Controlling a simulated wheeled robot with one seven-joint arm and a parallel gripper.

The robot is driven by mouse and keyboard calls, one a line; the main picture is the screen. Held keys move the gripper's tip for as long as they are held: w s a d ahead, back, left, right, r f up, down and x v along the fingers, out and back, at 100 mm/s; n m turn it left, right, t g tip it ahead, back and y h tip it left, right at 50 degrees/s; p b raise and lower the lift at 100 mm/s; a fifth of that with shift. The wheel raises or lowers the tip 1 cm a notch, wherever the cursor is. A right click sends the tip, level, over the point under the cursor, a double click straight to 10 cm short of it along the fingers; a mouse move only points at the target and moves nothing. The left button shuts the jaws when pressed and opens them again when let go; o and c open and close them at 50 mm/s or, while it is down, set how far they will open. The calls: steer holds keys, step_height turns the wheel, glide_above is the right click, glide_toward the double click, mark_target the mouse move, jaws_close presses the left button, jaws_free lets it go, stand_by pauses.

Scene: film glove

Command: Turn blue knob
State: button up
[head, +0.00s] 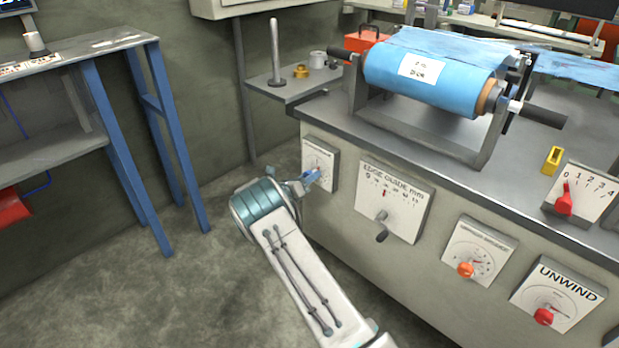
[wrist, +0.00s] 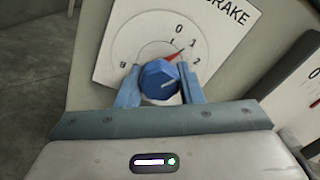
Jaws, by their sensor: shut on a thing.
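The blue knob (wrist: 159,84) sits on a white dial plate (wrist: 222,50) with "BRAKE" partly in view and a scale whose digits 0, 1 and 2 can be read. A red pointer (wrist: 174,55) above the knob points up and right, between the 1 and the 2. My gripper (wrist: 160,88) is shut on the knob, with one blue finger at each side of it. In the head view my gripper (head: 309,182) reaches the leftmost plate (head: 319,158) on the cabinet front; the knob is hard to tell from the fingers there.
The edge guide plate (head: 396,200) with a grey handle is right of the brake plate. Farther right are an orange knob (head: 465,269) and a red knob (head: 543,316). A blue film roll (head: 430,84) lies on top. Open floor (head: 130,290) is to the left.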

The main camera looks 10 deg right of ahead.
steer(key=m+b, duration=0.1)
steer(key=m, duration=0.3)
steer(key=shift+w+f, duration=0.1)
steer(key=m+b, duration=0.2)
steer(key=m, duration=0.2)
steer(key=shift+a+m, duration=0.15)
steer(key=shift+m, duration=0.25)
steer(key=m+b, duration=0.3)
steer(key=m, duration=0.3)
steer(key=shift+w, duration=0.15)
steer(key=shift+r+m+b, duration=0.2)
steer(key=shift+m+b, duration=0.65)
steer(key=shift+m, duration=0.85)
steer(key=shift+a, duration=0.1)
steer(key=o, duration=1)
steer(key=shift+c, duration=0.2)
steer(key=p+v, duration=0.4)
steer(key=v, duration=0.9)
steer(key=shift+a+m, duration=0.25)
steer(key=shift+m, duration=0.05)
